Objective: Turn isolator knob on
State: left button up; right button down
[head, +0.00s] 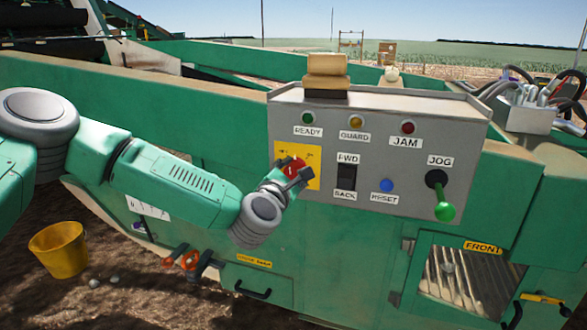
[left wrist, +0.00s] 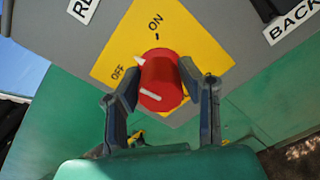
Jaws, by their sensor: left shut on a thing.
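The red isolator knob (head: 291,165) sits on a yellow plate (head: 315,181) at the left of the grey control panel (head: 270,127). My left gripper (head: 292,172) is at the knob, with its fingers around it. In the left wrist view the red knob (left wrist: 161,79) lies between the two dark fingers of the left gripper (left wrist: 154,85). The yellow plate (left wrist: 195,42) there carries the words ON and OFF. A white mark on the knob's rim points towards OFF. My right gripper is not in view.
The panel also has READY, GUARD and JAM lamps, a black FWD/BACK switch (head: 347,177), a blue RESET button (head: 386,185) and a green-knobbed JOG lever (head: 444,210). A yellow bucket (head: 60,250) stands on the soil at lower left. An orange valve handle (head: 190,261) is below my arm.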

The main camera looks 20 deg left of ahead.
pick_arm(q)
jog(key=m+p, duration=0.2)
jog(key=m, duration=0.3)
jog(key=shift+d+f+m, duration=0.1)
jog(key=shift+d+m, duration=0.05)
jog(key=shift+m, duration=0.15)
jog(key=m+p, duration=0.1)
jog(key=m, duration=0.2)
jog(key=shift+f+m, duration=0.15)
jog(key=shift+m, duration=0.15)
jog(key=shift+s+m, duration=0.1)
jog(key=shift+m, duration=0.4)
jog(key=shift+f+p, duration=0.2)
jog(key=shift+p, duration=0.1)
jog(key=o, duration=1.1)
jog(key=shift+o, duration=0.2)
jog(key=shift+r, duration=0.1)
jog(key=shift+r, duration=0.1)
jog(key=s, duration=1.1)
jog(key=shift+s+a, duration=0.25)
jog(key=shift+s, duration=0.15)
